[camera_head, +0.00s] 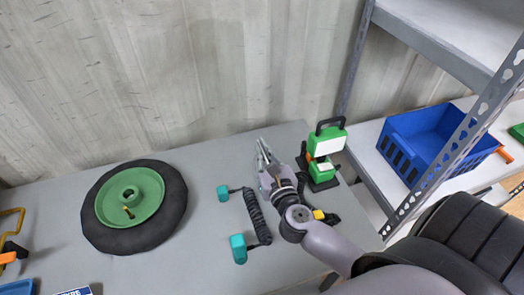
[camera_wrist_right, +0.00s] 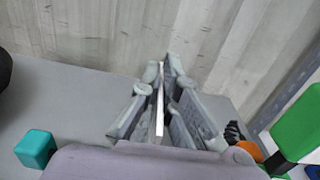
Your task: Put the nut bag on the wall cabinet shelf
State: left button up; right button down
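My right gripper (camera_head: 263,156) reaches over the grey table from the lower right. In the right wrist view its fingers (camera_wrist_right: 161,75) are nearly together, on either side of a thin pale flat item (camera_wrist_right: 159,105) seen edge-on. This item looks like the nut bag, but its face is hidden. It is held clear of the table, pointing toward the wall. No other nut bag shows. I see no closed wall cabinet; a metal shelf unit with a bare upper shelf (camera_head: 455,28) stands at the right. My left gripper is not in view.
The table (camera_head: 215,245) holds a wheel with a green hub (camera_head: 130,197), a coiled black cord with teal ends (camera_head: 257,218) and a green lamp (camera_head: 325,150). A blue bin (camera_head: 415,140) sits on the lower shelf. A perforated post (camera_head: 455,150) stands in front.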

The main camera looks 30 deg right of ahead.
jog(key=c, duration=2.3)
grip_release()
jog(key=shift+f, duration=0.1)
jog(key=o, duration=0.5)
